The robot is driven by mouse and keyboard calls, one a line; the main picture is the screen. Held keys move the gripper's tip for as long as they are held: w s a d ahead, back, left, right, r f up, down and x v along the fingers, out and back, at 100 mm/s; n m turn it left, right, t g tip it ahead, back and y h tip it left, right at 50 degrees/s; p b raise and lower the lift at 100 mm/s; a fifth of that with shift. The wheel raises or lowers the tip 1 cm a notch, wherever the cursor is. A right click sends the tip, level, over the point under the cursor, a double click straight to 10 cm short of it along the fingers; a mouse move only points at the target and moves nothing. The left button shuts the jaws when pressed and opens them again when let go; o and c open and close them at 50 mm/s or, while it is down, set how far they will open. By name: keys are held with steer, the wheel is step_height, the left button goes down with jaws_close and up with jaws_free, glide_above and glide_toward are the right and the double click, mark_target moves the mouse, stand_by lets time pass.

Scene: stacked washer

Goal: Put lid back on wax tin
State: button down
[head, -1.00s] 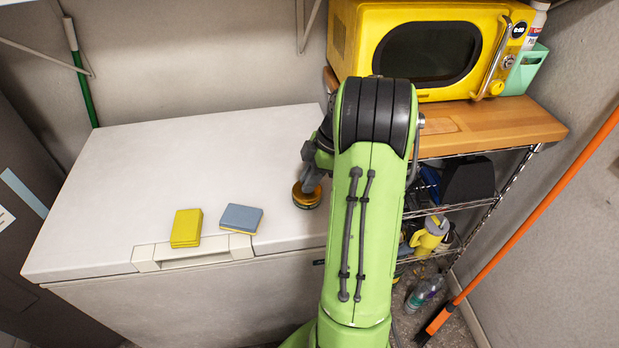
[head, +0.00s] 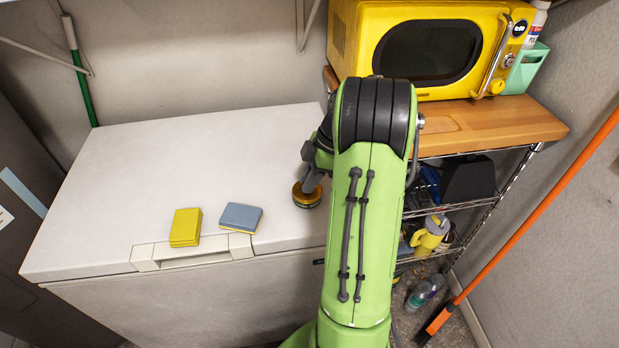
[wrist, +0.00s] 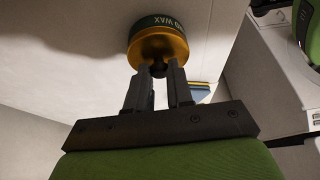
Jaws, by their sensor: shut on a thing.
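The wax tin (wrist: 153,20) is a round dark green tin with "WAX" lettering, standing on the white chest top. The gold lid (wrist: 160,47) has a small dark knob and sits against the tin's top; whether it is fully seated I cannot tell. In the head view the gold lid (head: 307,193) and tin show near the front right of the chest top, beside my arm. My gripper (wrist: 160,72) is shut on the lid's knob. In the head view my gripper (head: 311,179) is partly hidden behind my arm.
A yellow sponge (head: 186,227) and a blue-grey sponge (head: 241,217) lie on the white chest (head: 150,165) left of the tin. A yellow microwave (head: 430,48) stands on the wooden shelf (head: 500,128) at right. The chest's back left is clear.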

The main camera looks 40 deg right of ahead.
steer(key=c, duration=0.9)
jaws_free()
steer(key=shift+o, duration=0.3)
steer(key=o, duration=0.4)
steer(key=shift+r+p, duration=3.05)
steer(key=shift+r, duration=0.6)
steer(key=shift+f, duration=0.1)
jaws_close()
steer(key=shift+f, duration=0.2)
